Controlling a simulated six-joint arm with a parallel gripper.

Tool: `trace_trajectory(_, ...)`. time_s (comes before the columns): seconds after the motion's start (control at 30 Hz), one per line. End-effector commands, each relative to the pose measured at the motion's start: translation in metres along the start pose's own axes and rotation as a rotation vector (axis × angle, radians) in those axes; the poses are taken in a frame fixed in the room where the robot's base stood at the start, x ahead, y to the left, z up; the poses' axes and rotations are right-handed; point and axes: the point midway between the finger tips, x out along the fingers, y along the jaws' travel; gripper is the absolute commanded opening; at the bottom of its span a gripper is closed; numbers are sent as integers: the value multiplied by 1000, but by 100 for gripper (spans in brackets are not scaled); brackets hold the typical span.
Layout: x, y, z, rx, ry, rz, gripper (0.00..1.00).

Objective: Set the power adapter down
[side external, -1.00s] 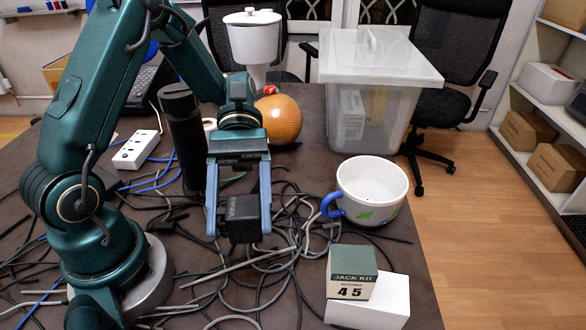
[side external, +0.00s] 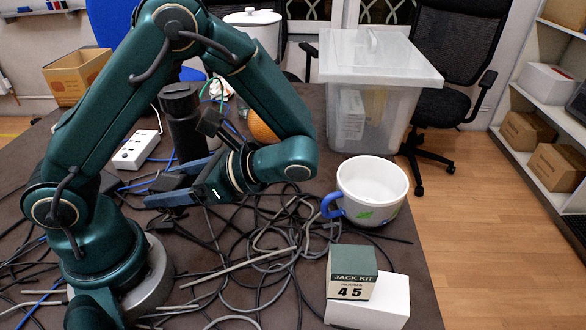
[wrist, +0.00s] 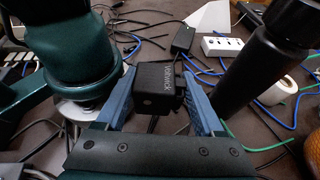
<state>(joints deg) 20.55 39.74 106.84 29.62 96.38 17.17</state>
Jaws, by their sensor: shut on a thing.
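The power adapter (wrist: 157,88) is a small black block with lettering on its face, in the middle of the wrist view. My gripper (wrist: 155,76) is shut on it, with a blue finger on either side. In the side view my gripper (side external: 168,184) points left, and the dark adapter sits between its fingers, partly hidden. It is over the left part of the cable-strewn table; I cannot tell its exact height.
A white power strip (side external: 135,150) and a black bottle (side external: 185,125) stand behind my gripper. Loose cables (side external: 250,245) cover much of the table.

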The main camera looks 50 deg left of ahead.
Motion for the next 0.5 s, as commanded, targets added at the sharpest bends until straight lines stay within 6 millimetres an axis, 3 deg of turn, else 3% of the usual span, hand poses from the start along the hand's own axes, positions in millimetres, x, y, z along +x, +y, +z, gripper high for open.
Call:
trace_trajectory(0.13,-10,-51,4,146,2,-361,4)
trace_trajectory(0.3,-39,-107,4,297,2,-721,4)
trace_trajectory(0.5,-79,-159,-5,452,0,-1087,4)
